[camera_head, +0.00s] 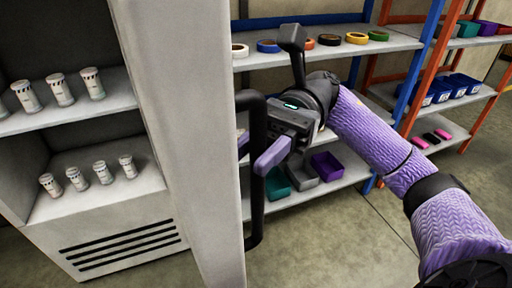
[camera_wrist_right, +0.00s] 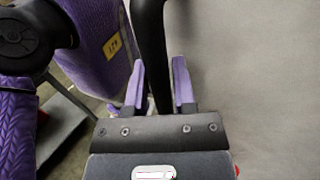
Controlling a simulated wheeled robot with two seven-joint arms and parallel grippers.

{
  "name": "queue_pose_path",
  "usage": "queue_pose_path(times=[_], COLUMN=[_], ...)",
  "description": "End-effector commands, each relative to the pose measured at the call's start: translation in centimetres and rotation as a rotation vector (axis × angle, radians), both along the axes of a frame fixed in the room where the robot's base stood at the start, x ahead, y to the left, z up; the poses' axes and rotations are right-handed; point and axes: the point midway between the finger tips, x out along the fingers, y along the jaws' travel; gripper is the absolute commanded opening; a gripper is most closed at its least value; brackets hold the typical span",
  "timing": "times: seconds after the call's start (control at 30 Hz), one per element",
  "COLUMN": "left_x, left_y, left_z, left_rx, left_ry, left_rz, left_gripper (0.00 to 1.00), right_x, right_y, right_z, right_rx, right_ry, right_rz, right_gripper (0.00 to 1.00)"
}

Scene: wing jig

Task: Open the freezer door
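The grey freezer (camera_head: 110,225) stands at the left in the head view with its inside and shelves showing. Its door (camera_head: 185,110) stands open, swung out toward me. A black vertical bar handle (camera_head: 257,195) is on the door's right-hand face. My right gripper (camera_head: 253,160) is at the handle, with one purple finger on each side of the bar. In the right wrist view the handle (camera_wrist_right: 153,45) passes between the two open fingers (camera_wrist_right: 158,68), with a visible gap to the right finger. The door face (camera_wrist_right: 260,80) fills the right of that view. My left gripper is not in view.
Small white canisters (camera_head: 60,90) stand on the freezer's two shelves. A blue-framed rack (camera_head: 330,45) with tape rolls and bins stands behind my right arm. An orange-framed rack (camera_head: 470,100) stands further right. The floor (camera_head: 350,235) at the lower middle is clear.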

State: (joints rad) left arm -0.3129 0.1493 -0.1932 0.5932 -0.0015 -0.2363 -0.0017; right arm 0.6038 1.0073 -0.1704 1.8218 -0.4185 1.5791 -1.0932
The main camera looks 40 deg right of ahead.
Motion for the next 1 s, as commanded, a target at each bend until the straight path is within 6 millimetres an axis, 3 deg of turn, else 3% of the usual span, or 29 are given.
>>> queue_pose_path(times=[0.03,0.1,0.4,0.8,1.0], left_x=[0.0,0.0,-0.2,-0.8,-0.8], left_y=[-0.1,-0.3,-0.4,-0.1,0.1], left_z=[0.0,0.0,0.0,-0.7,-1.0], left_rx=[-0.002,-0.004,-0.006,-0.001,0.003], left_ry=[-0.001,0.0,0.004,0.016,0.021], left_rz=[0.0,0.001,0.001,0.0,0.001], left_gripper=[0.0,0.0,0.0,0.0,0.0], right_x=[0.0,0.0,0.2,3.1,3.4], right_y=[0.0,0.0,-0.5,-8.2,-9.4], right_z=[0.0,0.0,0.0,-0.2,-0.1], right_rx=[0.0,0.0,0.001,0.0,0.001], right_ry=[0.0,0.0,-0.001,0.0,0.0], right_rz=[0.0,0.0,-0.002,-0.001,-0.001], right_gripper=[0.45,0.59,0.59,0.59,0.59])
